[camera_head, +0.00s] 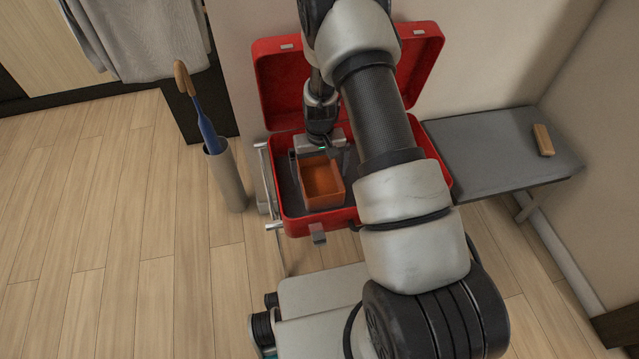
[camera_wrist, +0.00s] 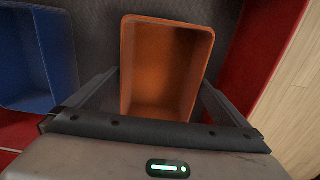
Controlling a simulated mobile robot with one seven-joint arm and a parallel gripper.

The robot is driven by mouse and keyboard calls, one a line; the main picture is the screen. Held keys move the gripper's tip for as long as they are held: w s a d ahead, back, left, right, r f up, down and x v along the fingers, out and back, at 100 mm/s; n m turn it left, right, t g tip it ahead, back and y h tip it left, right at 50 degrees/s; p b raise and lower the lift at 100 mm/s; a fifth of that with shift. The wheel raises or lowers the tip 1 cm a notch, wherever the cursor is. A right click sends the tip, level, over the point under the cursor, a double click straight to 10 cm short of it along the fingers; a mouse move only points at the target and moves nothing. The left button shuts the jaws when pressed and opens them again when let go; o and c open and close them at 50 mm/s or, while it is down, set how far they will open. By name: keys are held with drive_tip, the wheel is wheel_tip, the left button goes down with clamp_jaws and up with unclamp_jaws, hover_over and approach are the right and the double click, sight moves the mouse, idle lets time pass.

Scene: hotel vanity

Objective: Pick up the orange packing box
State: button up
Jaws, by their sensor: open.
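The orange packing box (camera_head: 322,184) is an open-topped, empty box standing upright inside the open red suitcase. It also shows in the wrist view (camera_wrist: 165,70), in the upper middle. My gripper (camera_head: 320,152) is over the suitcase at the box's far end, pointing down. In the wrist view my gripper (camera_wrist: 160,82) is open, with one finger on each side of the orange box. The fingers look close to its side walls; I cannot tell whether they touch.
The red suitcase (camera_head: 288,226) has its lid raised at the back. A blue box (camera_wrist: 38,60) lies left of the orange one in the wrist view. A grey bench (camera_head: 480,150) holds a brush-like object (camera_head: 543,140). An umbrella (camera_head: 206,130) stands in a holder (camera_head: 228,178) at left.

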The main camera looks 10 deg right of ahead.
drive_tip(key=shift+f, duration=0.55)
drive_tip(key=c, duration=0.9)
